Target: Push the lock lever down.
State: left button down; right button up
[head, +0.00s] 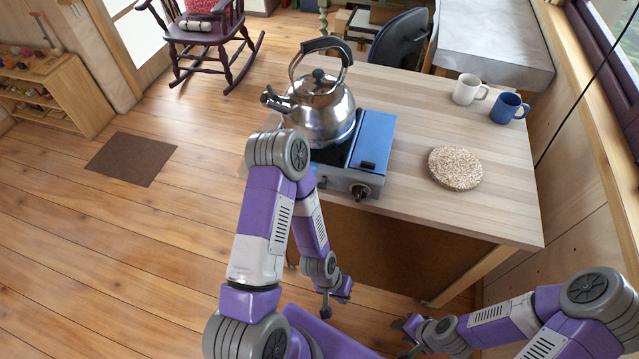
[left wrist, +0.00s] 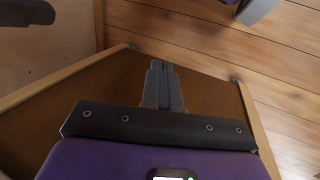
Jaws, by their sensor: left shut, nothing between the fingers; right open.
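The portable stove (head: 345,184) sits on the table's left front corner, with a blue cover on its right part. A round control knob (head: 361,190) is on its front face, and a small dark slot or tab (head: 368,165) shows on the blue cover. I cannot make out the lock lever for certain; my left arm hides the stove's left front. My left gripper (head: 326,304) is below the tabletop's front edge, apart from the stove. In the left wrist view its fingers (left wrist: 162,88) are together and empty. My right gripper (head: 404,338) is open, low in front of the table.
A steel kettle (head: 322,106) stands on the stove. A cork trivet (head: 455,168), a white mug (head: 467,90) and a blue mug (head: 508,108) are on the table (head: 420,115). The table's brown panel (left wrist: 110,87) is close behind my left fingers. The floor at left is open.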

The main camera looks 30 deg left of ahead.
pick_arm(q)
jog(key=w+a+r+y+p, duration=0.1)
jog(key=w+a+r+p, duration=0.35)
jog(key=r, duration=0.25)
jog(key=w+a+r+y+p, duration=0.1)
jog(key=w+a+r+p, duration=0.25)
jog(key=r+p, duration=0.3)
jog(key=n+y+p, duration=0.2)
jog(key=y+p, duration=0.1)
jog(key=p, duration=0.5)
send_near(322, 186)
jog(key=shift+s+a+r+n+t, duration=0.15)
jog(key=shift+s+a+n+t, duration=0.05)
jog(key=shift+s+n+t, duration=0.15)
jog(key=f+b, duration=0.1)
jog(key=f, duration=0.1)
jog(key=f+b, duration=0.4)
jog(key=f, duration=0.1)
jog(key=shift+w+a, duration=0.1)
jog(key=shift+w, duration=0.2)
